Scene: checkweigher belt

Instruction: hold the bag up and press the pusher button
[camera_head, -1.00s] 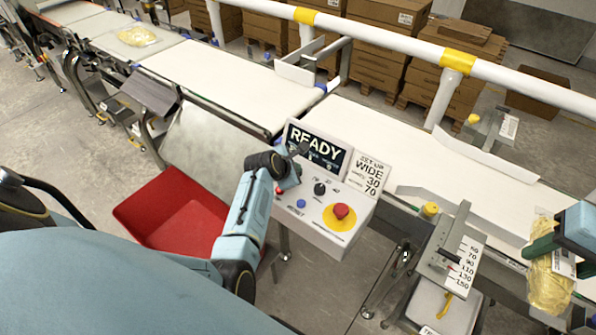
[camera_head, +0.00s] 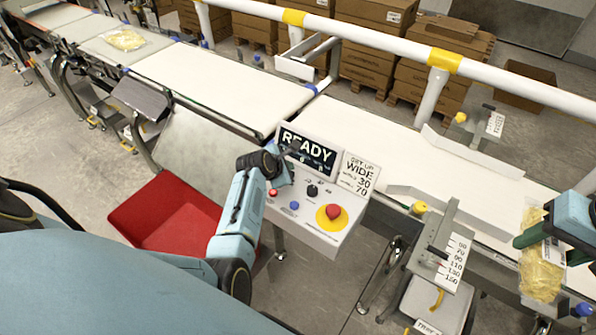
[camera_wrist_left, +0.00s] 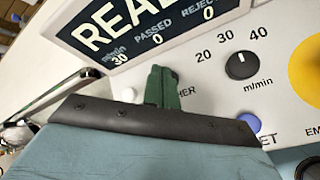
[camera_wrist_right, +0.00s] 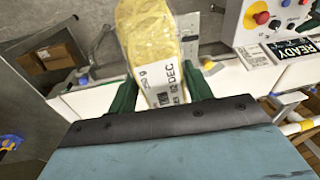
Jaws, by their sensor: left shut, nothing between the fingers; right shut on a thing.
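The yellow bag (camera_head: 541,268) with a white label hangs at the far right in the head view, beside the belt. My right gripper (camera_head: 548,232) is shut on it; in the right wrist view the bag (camera_wrist_right: 148,35) sits between the green fingers. The control panel (camera_head: 318,238) stands in the middle below a READY display (camera_head: 308,150). My left gripper (camera_wrist_left: 163,88) is shut and empty, its fingers over the panel just below the display. They partly cover a label ending in "HER". A small white button (camera_wrist_left: 128,95) shows left of them. I cannot tell whether the fingers touch the panel.
The panel also carries a red button (camera_head: 273,192), a blue button (camera_head: 294,205), a black knob (camera_head: 312,190) and a red emergency stop (camera_head: 333,211). Another yellow bag (camera_head: 124,40) lies on the far belt. A red bin (camera_head: 165,215) stands left of the panel.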

